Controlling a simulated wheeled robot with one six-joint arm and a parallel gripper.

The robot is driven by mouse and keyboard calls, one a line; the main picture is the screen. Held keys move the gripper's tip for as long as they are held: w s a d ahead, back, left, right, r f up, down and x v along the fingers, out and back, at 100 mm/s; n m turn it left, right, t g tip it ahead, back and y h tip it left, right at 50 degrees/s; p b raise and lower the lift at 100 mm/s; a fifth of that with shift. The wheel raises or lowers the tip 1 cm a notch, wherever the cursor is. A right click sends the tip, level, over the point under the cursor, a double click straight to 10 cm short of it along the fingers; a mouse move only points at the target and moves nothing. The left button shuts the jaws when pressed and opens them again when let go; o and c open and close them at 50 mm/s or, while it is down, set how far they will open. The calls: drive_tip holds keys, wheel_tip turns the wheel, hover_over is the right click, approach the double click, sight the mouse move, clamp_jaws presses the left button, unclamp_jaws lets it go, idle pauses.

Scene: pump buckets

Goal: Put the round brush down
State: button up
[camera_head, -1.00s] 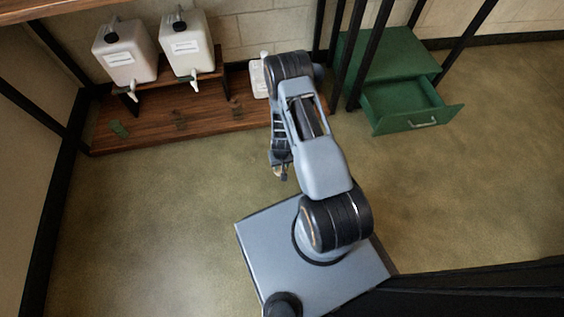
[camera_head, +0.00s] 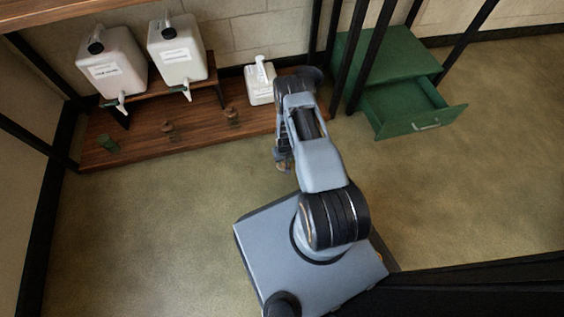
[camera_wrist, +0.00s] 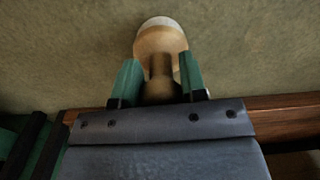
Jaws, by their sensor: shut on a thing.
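The round brush (camera_wrist: 160,42) shows in the wrist view, with a tan wooden body and a pale end pointing away from me. My gripper (camera_wrist: 158,85) is shut on its narrow neck between two green fingertips. In the head view my gripper (camera_head: 284,168) hangs low over the floor in front of the wooden shelf board (camera_head: 200,138). The brush is too small and too covered by the gripper to make out clearly there.
Two white jugs with taps (camera_head: 112,68) (camera_head: 178,52) stand on a raised rack at the left. A white pump bottle (camera_head: 259,84), two small brown items (camera_head: 168,130) (camera_head: 232,116) and a green item (camera_head: 108,143) are on the board. A green cabinet's open drawer (camera_head: 415,110) juts out right.

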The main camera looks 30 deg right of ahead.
drive_tip(key=shift+w+f, duration=0.15)
drive_tip(key=shift+f, duration=0.15)
drive_tip(key=f+b, duration=0.3)
drive_tip(key=shift+w+d+f, duration=0.1)
drive_tip(key=shift+w+d, duration=0.05)
drive_tip(key=shift+w, duration=0.15)
drive_tip(key=shift+f, duration=0.2)
drive_tip(key=shift+f, duration=0.1)
drive_tip(key=shift+f+b, duration=0.15)
drive_tip(key=shift+b, duration=0.15)
drive_tip(key=o, duration=0.9)
drive_tip(key=shift+o, duration=0.2)
